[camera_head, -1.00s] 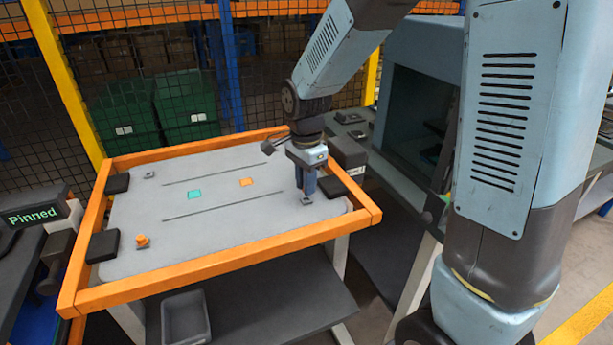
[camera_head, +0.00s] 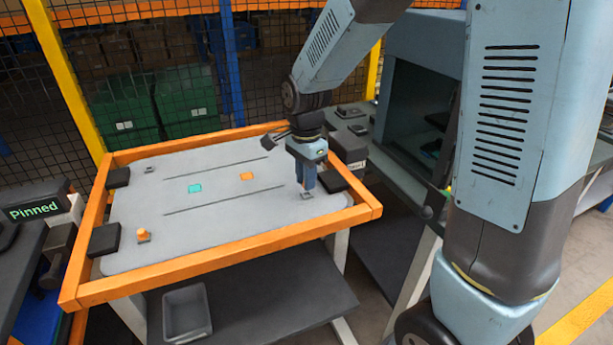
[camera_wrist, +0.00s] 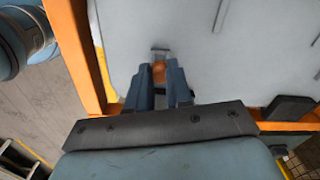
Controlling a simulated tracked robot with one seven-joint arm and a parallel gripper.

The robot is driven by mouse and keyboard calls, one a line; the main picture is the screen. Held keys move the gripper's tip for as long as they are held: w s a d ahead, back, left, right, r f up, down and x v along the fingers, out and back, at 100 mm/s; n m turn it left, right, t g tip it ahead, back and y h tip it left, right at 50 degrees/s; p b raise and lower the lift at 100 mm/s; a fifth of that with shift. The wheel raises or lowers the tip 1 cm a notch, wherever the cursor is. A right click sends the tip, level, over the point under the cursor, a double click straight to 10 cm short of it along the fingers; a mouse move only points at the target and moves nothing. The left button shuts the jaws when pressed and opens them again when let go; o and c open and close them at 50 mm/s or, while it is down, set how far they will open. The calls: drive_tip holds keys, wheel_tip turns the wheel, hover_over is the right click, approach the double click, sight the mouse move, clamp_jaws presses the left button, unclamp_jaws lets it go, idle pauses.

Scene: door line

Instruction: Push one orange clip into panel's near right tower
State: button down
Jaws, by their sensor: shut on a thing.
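The pale grey panel (camera_head: 235,215) lies in an orange frame. Its near right tower (camera_head: 306,196) is a small grey block, also in the wrist view (camera_wrist: 160,52). My gripper (camera_head: 305,186) points down at this tower, its blue fingers close above or beside it. In the wrist view my gripper (camera_wrist: 166,84) is shut on an orange clip (camera_wrist: 159,72), right against the tower. I cannot tell how deep the clip sits. Another orange clip (camera_head: 142,234) stands on the near left tower. The far left tower (camera_head: 149,169) looks bare.
Black blocks (camera_head: 104,239) sit along the frame. A sign (camera_head: 35,210) reads "Pinned". A grey bin (camera_head: 187,312) stands on the lower shelf. A machine stands at right.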

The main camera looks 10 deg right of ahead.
drive_tip(key=shift+f, duration=1.3)
idle(1.8)
drive_tip(key=c, duration=0.9)
unclamp_jaws()
drive_tip(key=shift+c, duration=0.2)
wheel_tip(320, 180, up, 14)
drive_tip(key=shift+f, duration=0.1)
